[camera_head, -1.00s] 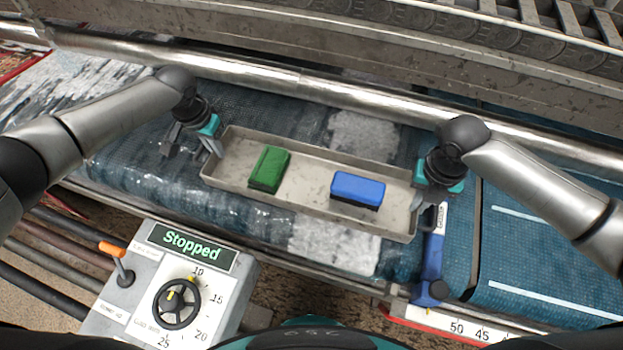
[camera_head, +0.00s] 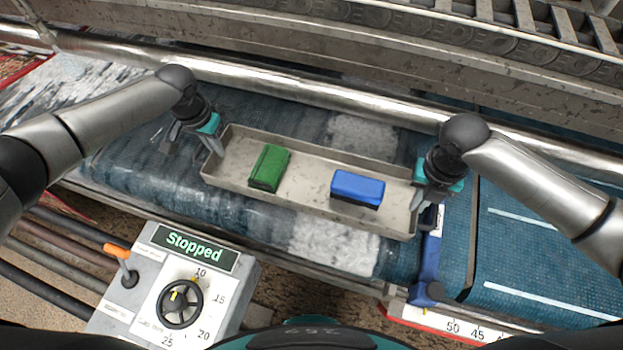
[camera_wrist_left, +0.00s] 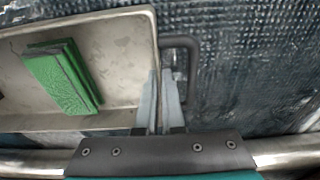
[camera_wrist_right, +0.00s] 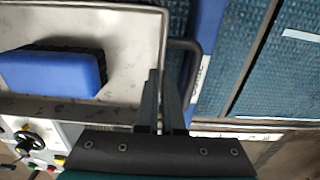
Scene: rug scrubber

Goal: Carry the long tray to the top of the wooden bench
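The long tray (camera_head: 310,187) is a shallow beige metal tray over the blue wet belt in the head view. A green block (camera_head: 269,168) lies in its left half and a blue block (camera_head: 357,188) in its right half. My left gripper (camera_head: 217,148) is shut on the tray's left end wall, which also shows in the left wrist view (camera_wrist_left: 120,50). My right gripper (camera_head: 420,190) is shut on the right end wall. A dark loop handle (camera_wrist_left: 190,60) sits just outside the wall. I cannot tell the gap under the tray. No wooden bench is recognisable.
A control box (camera_head: 170,285) reading "Stopped" stands at the front left. A steel rail (camera_head: 300,92) and machine frame run behind the tray. A blue lever (camera_head: 428,262) stands by the right end, with a striped blue belt (camera_head: 545,245) beyond.

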